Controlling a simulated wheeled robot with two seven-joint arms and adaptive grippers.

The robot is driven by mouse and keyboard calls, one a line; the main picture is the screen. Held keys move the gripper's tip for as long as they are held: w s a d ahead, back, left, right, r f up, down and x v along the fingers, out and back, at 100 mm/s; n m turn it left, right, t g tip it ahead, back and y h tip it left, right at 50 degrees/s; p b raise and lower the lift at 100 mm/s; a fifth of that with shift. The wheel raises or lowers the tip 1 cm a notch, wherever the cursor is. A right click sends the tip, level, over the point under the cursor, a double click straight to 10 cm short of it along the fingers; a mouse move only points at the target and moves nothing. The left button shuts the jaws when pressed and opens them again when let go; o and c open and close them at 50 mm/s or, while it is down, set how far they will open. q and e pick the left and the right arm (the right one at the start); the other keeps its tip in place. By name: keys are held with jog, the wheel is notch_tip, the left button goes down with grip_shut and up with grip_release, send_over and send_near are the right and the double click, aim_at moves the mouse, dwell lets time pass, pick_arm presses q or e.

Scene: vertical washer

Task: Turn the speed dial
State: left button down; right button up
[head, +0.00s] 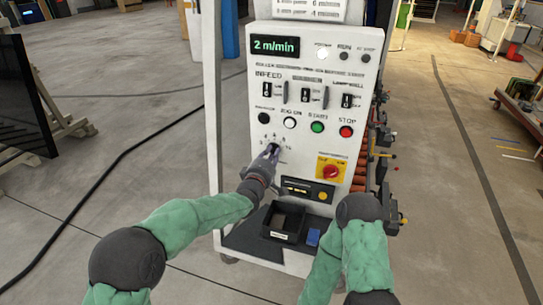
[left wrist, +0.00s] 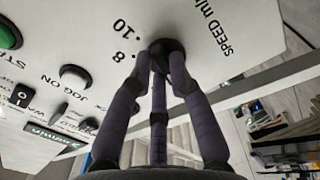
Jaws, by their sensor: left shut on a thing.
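The speed dial (left wrist: 166,50) is a small dark knob on the white control panel (head: 345,95). In the left wrist view the numbers 8 and 10 and the words "SPEED m/" stand around it. My left gripper (left wrist: 163,62) is shut on the dial, its dark fingers around the knob. In the head view my left gripper (head: 272,152) covers most of the dial, and part of its scale shows above. The green display (head: 275,47) reads 2 m/min. My right arm comes up at the lower right of the head view; I cannot make out its gripper's fingers.
Beside the dial are a black, a white, a green START (head: 317,127) and a red STOP button (head: 346,132). A red rotary switch on a yellow plate (head: 331,170) is to the right. A black tray (head: 284,222) sits below. A cable crosses the open floor at left.

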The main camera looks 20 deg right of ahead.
pick_arm(q)
jog(key=m+b, duration=0.2)
jog(key=shift+f+m, duration=0.2)
jog(key=shift+m, duration=0.2)
jog(key=m+b, duration=0.2)
jog(key=m, duration=0.1)
jog(key=shift+f+m, duration=0.1)
jog(key=shift+m, duration=0.2)
jog(key=shift+w+a+f+m+b, duration=0.1)
jog(key=shift+a+m, duration=0.05)
jog(key=shift+m, duration=4)
jog(key=shift+w+a+m+b, duration=0.1)
jog(key=shift+m, duration=4)
jog(key=shift+w+a+f+m+b, duration=0.1)
jog(key=shift+a+m, duration=0.05)
jog(key=shift+m, duration=4)
